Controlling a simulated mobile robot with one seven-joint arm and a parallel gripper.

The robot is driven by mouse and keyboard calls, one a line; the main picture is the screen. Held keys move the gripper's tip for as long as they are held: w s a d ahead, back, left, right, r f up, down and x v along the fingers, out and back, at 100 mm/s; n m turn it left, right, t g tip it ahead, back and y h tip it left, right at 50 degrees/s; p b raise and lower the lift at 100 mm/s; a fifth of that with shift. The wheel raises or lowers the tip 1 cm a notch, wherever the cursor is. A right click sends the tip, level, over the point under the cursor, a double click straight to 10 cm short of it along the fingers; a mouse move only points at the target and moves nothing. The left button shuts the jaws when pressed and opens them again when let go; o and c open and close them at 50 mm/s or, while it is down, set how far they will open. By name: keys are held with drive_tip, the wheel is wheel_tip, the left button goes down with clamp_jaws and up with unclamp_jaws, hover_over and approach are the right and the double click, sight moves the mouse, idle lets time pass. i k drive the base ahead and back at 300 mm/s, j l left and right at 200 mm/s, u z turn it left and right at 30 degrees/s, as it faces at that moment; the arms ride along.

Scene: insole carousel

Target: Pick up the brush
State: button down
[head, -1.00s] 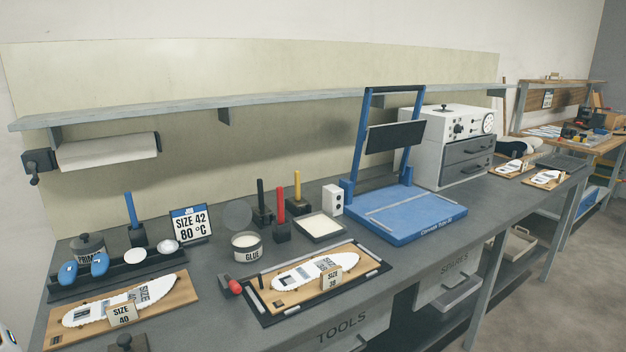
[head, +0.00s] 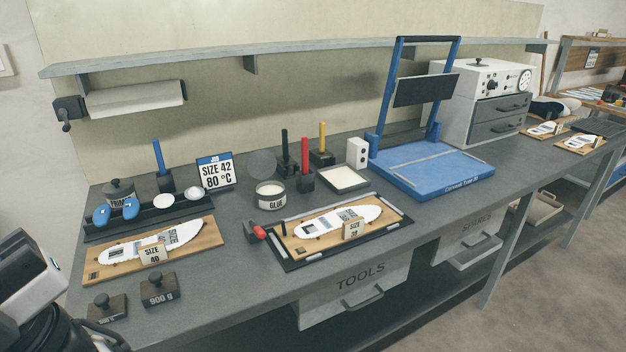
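No bristles can be made out, so I cannot tell for certain which thing is the brush. A blue upright handle (head: 158,157) stands in a dark block behind the primer pot (head: 120,191). Black (head: 284,146), red (head: 304,156) and yellow (head: 322,137) upright handles stand in dark blocks behind the glue pot (head: 270,195); their lower ends are hidden. Part of my arm shows at the lower left edge, well short of these handles. My gripper's fingertips are not visible.
Boards with white insoles, size 40 (head: 209,234) and size 39 (head: 397,217), lie near the front. Weights (head: 160,289) sit at the front left. A blue press (head: 435,172) and a shelf (head: 300,46) stand behind. Grey bench (head: 225,290) is bare front-centre.

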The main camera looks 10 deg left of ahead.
sight(304, 140)
drive_tip(key=l+u, duration=0.35)
drive_tip(key=i+l+u, duration=0.4)
drive_tip(key=i+l, duration=0.15)
drive_tip(key=i, duration=0.95)
